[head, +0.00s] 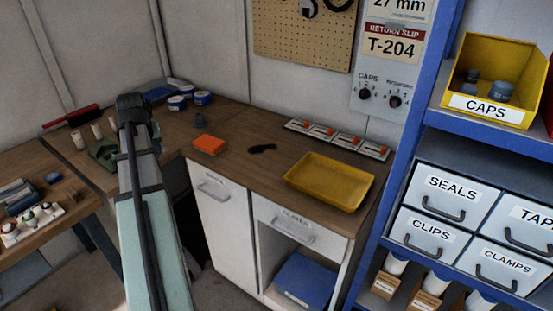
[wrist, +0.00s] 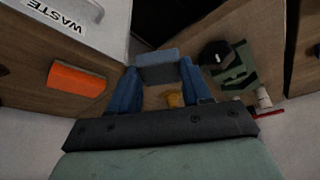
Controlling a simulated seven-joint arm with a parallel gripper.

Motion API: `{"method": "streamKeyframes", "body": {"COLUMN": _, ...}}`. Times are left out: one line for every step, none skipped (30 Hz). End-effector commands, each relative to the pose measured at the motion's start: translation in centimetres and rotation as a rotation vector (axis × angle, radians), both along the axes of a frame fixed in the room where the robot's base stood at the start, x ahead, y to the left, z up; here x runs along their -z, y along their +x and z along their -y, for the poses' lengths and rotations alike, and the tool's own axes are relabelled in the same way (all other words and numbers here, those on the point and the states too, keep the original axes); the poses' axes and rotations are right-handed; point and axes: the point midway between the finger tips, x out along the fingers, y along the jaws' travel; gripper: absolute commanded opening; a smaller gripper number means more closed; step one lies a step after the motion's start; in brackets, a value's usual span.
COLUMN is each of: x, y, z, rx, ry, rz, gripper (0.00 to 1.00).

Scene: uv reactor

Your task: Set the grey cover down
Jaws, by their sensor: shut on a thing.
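My gripper (wrist: 162,82) is shut on a blue-grey piece, which I take to be the grey cover (wrist: 158,58). It shows between the two blue fingers at their far ends in the wrist view, above the wooden bench. In the head view my gripper (head: 132,108) is over the left part of the bench, seen from behind. The cover cannot be made out there, and its underside is hidden, so I cannot tell whether it touches the bench.
A green fixture (head: 103,152) stands just left of my gripper and shows right of it in the wrist view (wrist: 234,68). A yellow tray (head: 330,182) sits at the bench's right end.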

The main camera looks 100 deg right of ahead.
Motion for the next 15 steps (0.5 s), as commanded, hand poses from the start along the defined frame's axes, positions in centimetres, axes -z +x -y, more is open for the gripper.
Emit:
{"method": "streamKeyframes", "body": {"x": -0.1, "y": -1.9, "z": 0.5, "rx": 0.027, "ry": 0.0, "rz": 0.0, "gripper": 0.11}}
{"method": "streamKeyframes", "body": {"x": -0.2, "y": -2.8, "z": 0.7, "rx": 0.041, "ry": 0.0, "rz": 0.0, "gripper": 0.11}}
{"method": "streamKeyframes", "body": {"x": -0.2, "y": -4.1, "z": 1.0, "rx": 0.06, "ry": 0.0, "rz": 0.0, "gripper": 0.11}}
{"method": "streamKeyframes", "body": {"x": -0.3, "y": -5.0, "z": 1.2, "rx": 0.073, "ry": 0.0, "rz": 0.0, "gripper": 0.11}}
{"method": "streamKeyframes", "body": {"x": -0.3, "y": -6.0, "z": 1.4, "rx": 0.087, "ry": 0.0, "rz": 0.0, "gripper": 0.11}}
{"method": "streamKeyframes", "body": {"x": -0.4, "y": -7.3, "z": 1.6, "rx": 0.105, "ry": 0.0, "rz": 0.0, "gripper": 0.11}}
{"method": "streamKeyframes", "body": {"x": -0.4, "y": -8.3, "z": 1.7, "rx": 0.118, "ry": 0.0, "rz": 0.0, "gripper": 0.11}}
{"method": "streamKeyframes", "body": {"x": -0.5, "y": -9.2, "z": 1.8, "rx": 0.132, "ry": 0.0, "rz": 0.0, "gripper": 0.11}}
{"method": "streamKeyframes", "body": {"x": -0.5, "y": -10.5, "z": 2.0, "rx": 0.151, "ry": 0.0, "rz": 0.0, "gripper": 0.11}}
{"method": "streamKeyframes", "body": {"x": -0.6, "y": -11.5, "z": 2.1, "rx": 0.165, "ry": 0.0, "rz": 0.0, "gripper": 0.11}}
{"method": "streamKeyframes", "body": {"x": -0.6, "y": -12.5, "z": 2.2, "rx": 0.178, "ry": 0.0, "rz": 0.0, "gripper": 0.11}}
{"method": "streamKeyframes", "body": {"x": -0.7, "y": -13.8, "z": 2.3, "rx": 0.196, "ry": 0.0, "rz": 0.0, "gripper": 0.11}}
{"method": "streamKeyframes", "body": {"x": -0.7, "y": -14.8, "z": 2.3, "rx": 0.21, "ry": 0.0, "rz": 0.0, "gripper": 0.11}}
{"method": "streamKeyframes", "body": {"x": -0.8, "y": -15.7, "z": 2.3, "rx": 0.224, "ry": 0.0, "rz": 0.0, "gripper": 0.11}}
{"method": "streamKeyframes", "body": {"x": -0.8, "y": -17.1, "z": 2.4, "rx": 0.243, "ry": 0.0, "rz": 0.0, "gripper": 0.11}}
